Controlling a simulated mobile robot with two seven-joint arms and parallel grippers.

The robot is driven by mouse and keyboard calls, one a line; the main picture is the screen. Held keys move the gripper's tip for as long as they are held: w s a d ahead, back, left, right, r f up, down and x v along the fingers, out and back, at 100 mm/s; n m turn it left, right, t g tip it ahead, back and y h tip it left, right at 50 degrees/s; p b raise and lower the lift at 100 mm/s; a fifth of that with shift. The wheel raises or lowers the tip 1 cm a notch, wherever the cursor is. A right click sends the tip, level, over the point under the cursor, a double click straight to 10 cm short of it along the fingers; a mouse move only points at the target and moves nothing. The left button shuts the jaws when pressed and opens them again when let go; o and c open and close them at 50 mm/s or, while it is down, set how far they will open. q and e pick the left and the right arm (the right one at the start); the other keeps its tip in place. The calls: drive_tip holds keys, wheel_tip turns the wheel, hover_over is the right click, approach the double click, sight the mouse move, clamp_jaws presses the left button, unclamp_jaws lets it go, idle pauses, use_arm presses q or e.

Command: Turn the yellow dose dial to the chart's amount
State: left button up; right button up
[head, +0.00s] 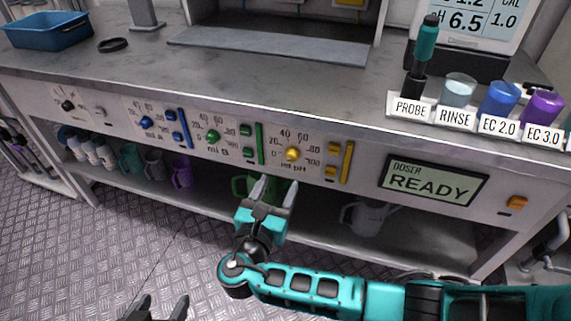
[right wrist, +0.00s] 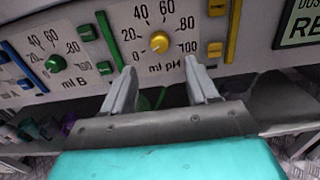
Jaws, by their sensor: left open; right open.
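The yellow dose dial (head: 292,154) sits on the panel marked "ml pH", with a number scale around it. It also shows in the right wrist view (right wrist: 159,42), where its pointer direction is too small to read surely. My right gripper (head: 273,188) is open and empty, just below and in front of the dial, not touching it. In the right wrist view its two fingers (right wrist: 163,85) stand apart below the dial. My left gripper (head: 162,305) is open at the bottom edge of the head view, far from the panel. No chart with an amount is clearly visible.
A green dial (head: 213,136) and blue dial (head: 147,122) lie to the left. Yellow buttons and a yellow bar (head: 347,162) are right of the yellow dial. A doser display (head: 433,181) reads READY. Mugs stand on the shelf below. Labelled cups (head: 499,99) stand on the counter.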

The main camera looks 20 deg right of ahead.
sight(291, 159)
drive_tip(key=b+x, duration=0.1)
drive_tip(key=x, duration=0.7)
drive_tip(key=shift+w+d, duration=0.2)
drive_tip(key=c, duration=1)
